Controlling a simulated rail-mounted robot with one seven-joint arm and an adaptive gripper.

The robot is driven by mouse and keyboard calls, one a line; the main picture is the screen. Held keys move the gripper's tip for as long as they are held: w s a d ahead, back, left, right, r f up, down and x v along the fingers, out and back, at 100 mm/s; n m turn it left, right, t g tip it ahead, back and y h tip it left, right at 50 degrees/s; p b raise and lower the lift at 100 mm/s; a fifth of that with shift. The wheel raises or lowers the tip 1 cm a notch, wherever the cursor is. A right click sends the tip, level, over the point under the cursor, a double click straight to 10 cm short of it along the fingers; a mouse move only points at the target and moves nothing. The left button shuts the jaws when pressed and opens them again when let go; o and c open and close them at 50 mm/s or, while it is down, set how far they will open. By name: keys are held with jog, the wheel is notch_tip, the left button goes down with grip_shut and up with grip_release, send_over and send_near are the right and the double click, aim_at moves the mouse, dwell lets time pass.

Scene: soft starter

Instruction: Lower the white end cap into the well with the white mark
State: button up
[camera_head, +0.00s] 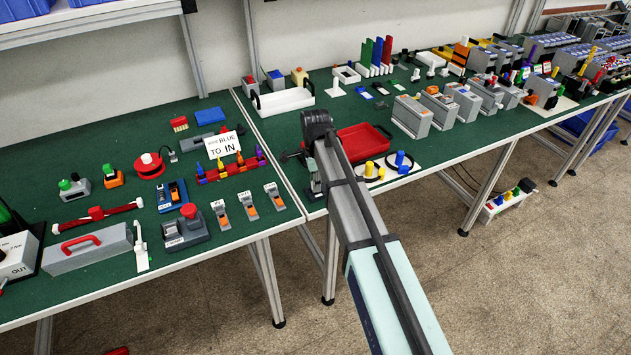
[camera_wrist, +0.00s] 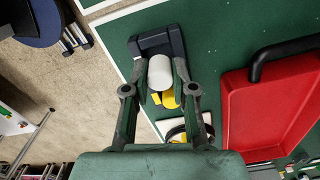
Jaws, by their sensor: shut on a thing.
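The white end cap (camera_wrist: 160,72) is a short, smooth cylinder between the two fingers of my gripper (camera_wrist: 160,78) in the wrist view. The gripper is shut on it. A dark block (camera_wrist: 155,43) with raised sides lies at the fingertips, close to the table's edge. The cap overlaps it in the picture, and I cannot tell whether they touch. No well opening or white mark can be made out. In the head view my gripper (camera_head: 314,183) is low over the table's front edge, and my arm hides most of it and the cap.
A red tray (camera_wrist: 262,108) with a dark handle lies right of the gripper in the wrist view. A yellow peg (camera_head: 369,169) and a blue peg (camera_head: 400,158) stand on white plates nearby. A white tray (camera_head: 284,101) stands farther back. Green table (camera_wrist: 208,40) is bare beside the block.

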jog(key=shift+f, duration=0.7)
dwell(0.3)
jog(key=o, duration=0.9)
jog(key=shift+c, duration=0.2)
jog(key=shift+r, duration=0.1)
